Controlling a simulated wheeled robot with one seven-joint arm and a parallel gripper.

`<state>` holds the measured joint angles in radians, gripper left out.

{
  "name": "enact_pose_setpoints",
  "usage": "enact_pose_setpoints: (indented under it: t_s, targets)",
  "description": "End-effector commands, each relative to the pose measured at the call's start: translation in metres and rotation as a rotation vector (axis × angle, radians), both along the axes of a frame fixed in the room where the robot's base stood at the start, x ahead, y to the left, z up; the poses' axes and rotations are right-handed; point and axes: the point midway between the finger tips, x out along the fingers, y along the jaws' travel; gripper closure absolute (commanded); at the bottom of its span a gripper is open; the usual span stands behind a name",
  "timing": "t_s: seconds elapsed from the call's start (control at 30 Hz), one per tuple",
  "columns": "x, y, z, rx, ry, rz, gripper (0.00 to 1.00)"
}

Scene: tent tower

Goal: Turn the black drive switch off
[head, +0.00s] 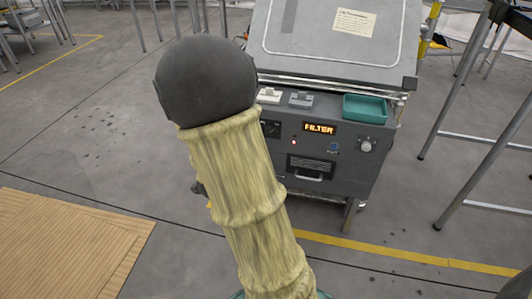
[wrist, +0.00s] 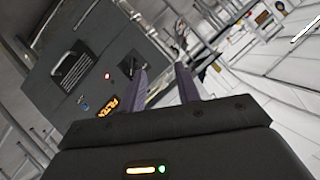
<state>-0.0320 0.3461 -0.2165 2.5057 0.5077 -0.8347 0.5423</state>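The grey machine's front panel (head: 345,150) shows in the head view, partly behind my arm. A black switch or dial plate (head: 271,129) sits at the panel's left edge, beside my sleeve. In the wrist view the panel is rotated, and what looks like the black switch (wrist: 131,66) lies just beyond the left fingertip. Its exact setting cannot be read. My gripper (wrist: 161,69) is open and empty, its two purple-grey fingers apart. I cannot tell whether a finger touches the switch. The gripper is hidden behind my arm in the head view.
The panel has an amber FILTER display (head: 319,128), a lit red lamp (head: 293,142), a knob (head: 366,145) and a handled drawer (head: 310,168). A teal tray (head: 365,108) sits on top. Metal frame legs (head: 485,165) stand at right. A wooden platform (head: 70,245) lies at left.

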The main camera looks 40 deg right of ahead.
Motion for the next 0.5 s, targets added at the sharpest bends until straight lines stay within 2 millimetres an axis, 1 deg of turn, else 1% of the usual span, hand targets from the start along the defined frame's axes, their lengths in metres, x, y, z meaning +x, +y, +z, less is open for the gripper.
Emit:
enact_pose_setpoints:
  t_s: [0.03,0.27,0.4,0.5]
  targets:
    - [0.000,-0.007,-0.026,-0.011,-0.030,-0.031,0.67]
    - [-0.003,-0.039,-0.069,-0.071,-0.191,-0.175,0.67]
    - [-0.008,-0.056,-0.093,-0.121,-0.290,-0.253,0.67]
    - [-0.013,-0.066,-0.105,-0.156,-0.352,-0.297,0.67]
